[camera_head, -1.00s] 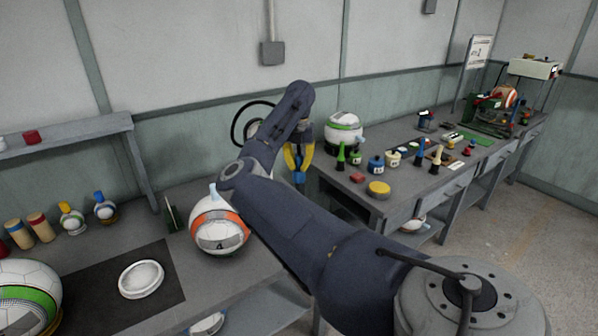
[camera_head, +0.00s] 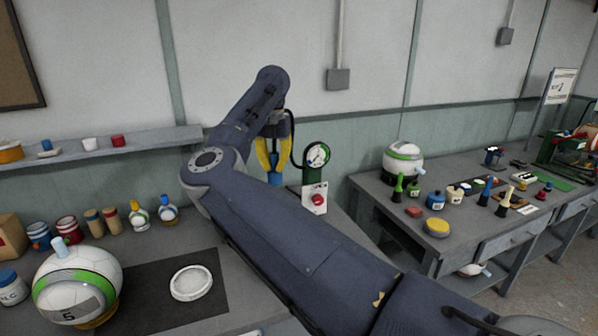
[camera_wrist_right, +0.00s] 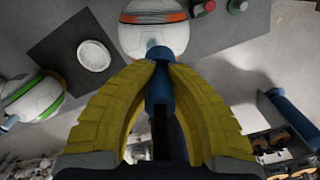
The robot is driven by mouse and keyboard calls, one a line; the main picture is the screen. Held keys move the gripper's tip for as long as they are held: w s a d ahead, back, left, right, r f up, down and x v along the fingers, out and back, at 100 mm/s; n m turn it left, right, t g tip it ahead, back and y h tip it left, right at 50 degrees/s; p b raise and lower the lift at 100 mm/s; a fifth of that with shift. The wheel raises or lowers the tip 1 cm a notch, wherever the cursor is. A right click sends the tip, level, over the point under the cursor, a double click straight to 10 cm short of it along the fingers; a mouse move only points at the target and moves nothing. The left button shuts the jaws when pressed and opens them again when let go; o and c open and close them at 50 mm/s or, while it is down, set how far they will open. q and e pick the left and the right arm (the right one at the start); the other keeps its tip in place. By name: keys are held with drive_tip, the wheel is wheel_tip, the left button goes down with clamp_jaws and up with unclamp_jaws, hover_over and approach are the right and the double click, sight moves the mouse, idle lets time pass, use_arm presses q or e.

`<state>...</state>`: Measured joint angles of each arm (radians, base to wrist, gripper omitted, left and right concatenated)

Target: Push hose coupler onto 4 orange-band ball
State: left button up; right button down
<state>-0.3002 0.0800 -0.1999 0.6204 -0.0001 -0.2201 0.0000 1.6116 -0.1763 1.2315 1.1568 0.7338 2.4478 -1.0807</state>
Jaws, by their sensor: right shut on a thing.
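My right gripper (camera_head: 274,158) has yellow fingers shut on a blue hose coupler (camera_head: 275,180), above the far side of the bench. In the right wrist view the fingers clasp the blue coupler (camera_wrist_right: 159,88). The orange-band ball (camera_wrist_right: 152,32) shows at the top of that view, with a pale blue valve stem (camera_wrist_right: 158,53) close to the coupler's far end. I cannot tell whether they touch. In the head view this ball is hidden behind my right arm. My left gripper is not in view.
A green-band ball marked 5 (camera_head: 78,285) stands on the bench left of a white ring (camera_head: 191,282) on a dark mat (camera_head: 150,300). A gauge (camera_head: 317,155) with a red button (camera_head: 318,200) stands right of the gripper. Another bench (camera_head: 385,195) at right holds small parts.

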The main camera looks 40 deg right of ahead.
drive_tip(key=shift+a+r+m, duration=0.15)
drive_tip(key=shift+a+m, duration=0.25)
drive_tip(key=shift+a, duration=0.75)
drive_tip(key=shift+s, duration=0.1)
drive_tip(key=shift+f, duration=2.85)
drive_tip(key=shift+f, duration=2.15)
drive_tip(key=c, duration=1.4)
unclamp_jaws()
wheel_tip(320, 180, up, 12)
